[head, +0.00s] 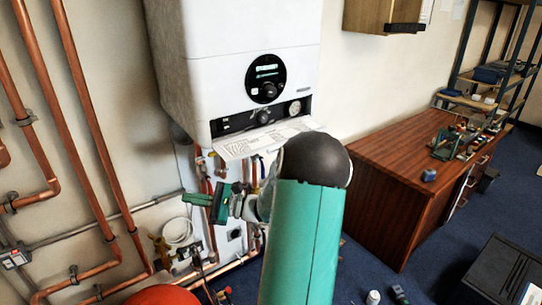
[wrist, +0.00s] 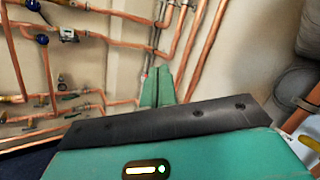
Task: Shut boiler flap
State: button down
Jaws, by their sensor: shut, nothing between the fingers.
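The white boiler (head: 250,50) hangs on the wall in the head view. Its flap (head: 262,139) is open: it is folded down and sticks out from the bottom front, with printed text on its upper face. Above it the dark recess with a knob and a gauge is exposed. My gripper (head: 192,199) is below and left of the flap, apart from it, pointing left. Its green fingers are together and empty, and they also show in the wrist view (wrist: 157,86). My arm hides the flap's right end.
Copper pipes (head: 70,100) run along the wall at left and below the boiler. A wooden desk (head: 390,180) with items on it stands at right, under a wall cabinet (head: 385,14). A red rounded object (head: 162,295) is at the bottom. Valves (wrist: 67,33) show in the wrist view.

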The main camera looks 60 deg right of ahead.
aim_at(274, 142)
jog(key=s+d+f+m+t+h, duration=0.2)
jog(key=s+d+m+t+h, duration=0.1)
jog(key=s+d+m+h, duration=0.7)
jog(key=s+d+f+m+t+h, duration=0.2)
jog(key=s+d+m+h, duration=0.5)
jog(key=s+d+h, duration=0.5)
jog(key=w+d+r+y, duration=0.1)
jog(key=w+d+r, duration=0.2)
jog(key=w+r, duration=0.4)
jog(key=shift+d+r+n, duration=0.15)
jog(key=shift+r+n, duration=0.15)
jog(key=shift+r, duration=0.25)
jog(key=shift+r, duration=0.1)
jog(key=shift+s+r+g, duration=0.15)
jog(key=shift+g, duration=0.15)
